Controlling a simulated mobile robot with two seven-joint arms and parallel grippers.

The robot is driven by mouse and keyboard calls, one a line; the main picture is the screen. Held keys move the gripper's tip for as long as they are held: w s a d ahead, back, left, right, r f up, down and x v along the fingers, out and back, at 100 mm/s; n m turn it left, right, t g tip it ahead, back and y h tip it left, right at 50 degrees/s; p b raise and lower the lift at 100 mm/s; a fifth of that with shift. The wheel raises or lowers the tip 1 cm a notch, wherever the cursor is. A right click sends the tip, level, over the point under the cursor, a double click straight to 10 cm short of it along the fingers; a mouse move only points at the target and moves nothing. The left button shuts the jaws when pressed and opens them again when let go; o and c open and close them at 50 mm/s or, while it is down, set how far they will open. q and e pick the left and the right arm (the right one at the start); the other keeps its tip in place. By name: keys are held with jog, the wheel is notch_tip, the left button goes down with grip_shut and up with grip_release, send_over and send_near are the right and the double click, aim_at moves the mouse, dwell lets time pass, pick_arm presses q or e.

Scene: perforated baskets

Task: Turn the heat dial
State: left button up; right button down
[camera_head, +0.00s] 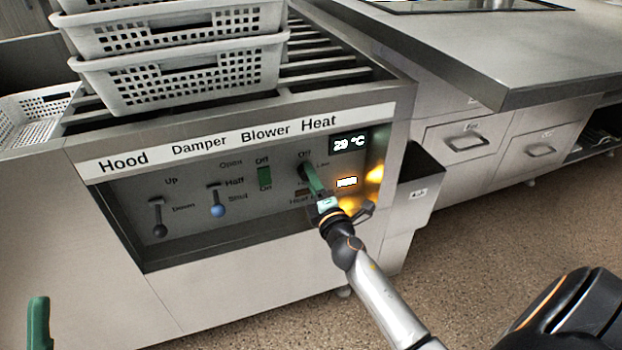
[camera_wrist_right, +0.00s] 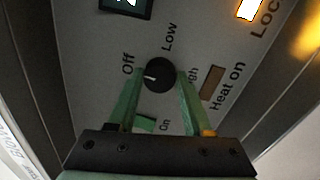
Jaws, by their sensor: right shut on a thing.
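The heat dial (camera_wrist_right: 160,75) is a round black knob on the control panel, with a white mark pointing left, toward the side of the "Off" label. "Low" is printed above it, and another label right of it is partly covered by a finger. My right gripper (camera_wrist_right: 159,82) has its two green fingers on either side of the knob, shut on it. In the head view the right gripper (camera_head: 310,178) reaches the panel under the word "Heat" and hides most of the dial. A green finger of my left gripper (camera_head: 38,325) shows at the lower left, away from the panel.
The display (camera_head: 349,143) reads about 29 °C. A green blower switch (camera_head: 264,177), a blue-tipped damper lever (camera_head: 217,205) and a hood lever (camera_head: 157,220) sit left of the dial. White perforated baskets (camera_head: 180,80) are stacked on the slatted top.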

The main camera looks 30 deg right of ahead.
jog(key=shift+r+n, duration=0.15)
jog(key=shift+n, duration=0.35)
jog(key=shift+c, duration=1.6)
grip_release()
jog(key=b+v, duration=0.1)
jog(key=v, duration=1.1)
jog(key=shift+s, duration=0.25)
jog(key=shift+a, duration=0.1)
